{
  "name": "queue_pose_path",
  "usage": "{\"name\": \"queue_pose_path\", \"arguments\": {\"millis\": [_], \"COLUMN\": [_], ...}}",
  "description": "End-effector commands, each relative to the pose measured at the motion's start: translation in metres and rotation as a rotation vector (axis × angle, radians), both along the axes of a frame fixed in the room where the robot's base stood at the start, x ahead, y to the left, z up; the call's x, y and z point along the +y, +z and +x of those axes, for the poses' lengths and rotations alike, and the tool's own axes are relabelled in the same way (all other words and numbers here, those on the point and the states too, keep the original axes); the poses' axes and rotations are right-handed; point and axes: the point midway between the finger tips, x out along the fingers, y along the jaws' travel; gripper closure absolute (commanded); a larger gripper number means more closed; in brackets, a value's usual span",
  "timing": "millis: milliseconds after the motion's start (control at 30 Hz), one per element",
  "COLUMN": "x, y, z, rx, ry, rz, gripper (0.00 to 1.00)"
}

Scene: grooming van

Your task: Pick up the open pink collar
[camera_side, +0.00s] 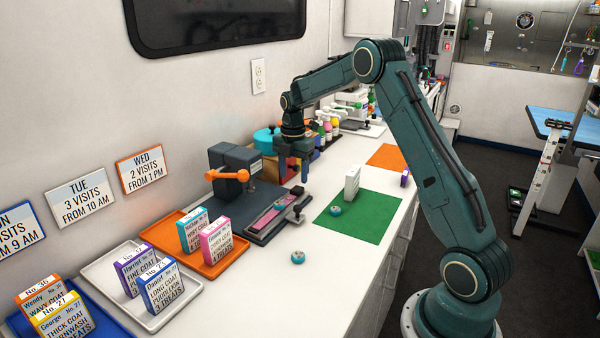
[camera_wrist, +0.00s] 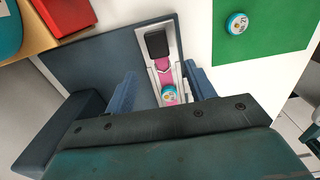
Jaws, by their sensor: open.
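The pink collar (camera_side: 272,212) lies in a narrow grey channel on a dark base plate in the side view. Whether the collar is open is too small to tell. My gripper (camera_side: 298,173) points down above the far part of the base plate, apart from the collar. In the wrist view my gripper (camera_wrist: 162,88) has its two blue fingers apart, one each side of the channel, with nothing between them held.
A dark machine with an orange handle (camera_side: 230,175) stands left of the channel. Another disc (camera_side: 298,257) lies in front. Trays (camera_side: 150,310) with labelled boxes fill the near left.

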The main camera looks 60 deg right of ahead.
Motion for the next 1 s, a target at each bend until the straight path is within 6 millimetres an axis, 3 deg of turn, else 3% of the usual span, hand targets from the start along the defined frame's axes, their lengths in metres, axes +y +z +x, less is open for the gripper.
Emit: {"name": "queue_pose_path", "arguments": {"millis": [267, 733, 1000], "x": [0.0, 0.001, 0.001], "y": [-0.005, -0.05, -0.053], "z": [0.0, 0.0, 0.0], "rx": [0.002, 0.002, 0.0], "ry": [0.0, 0.0, 0.0], "rz": [0.001, 0.001, 0.0], "gripper": [0.45, 0.45, 0.45]}}
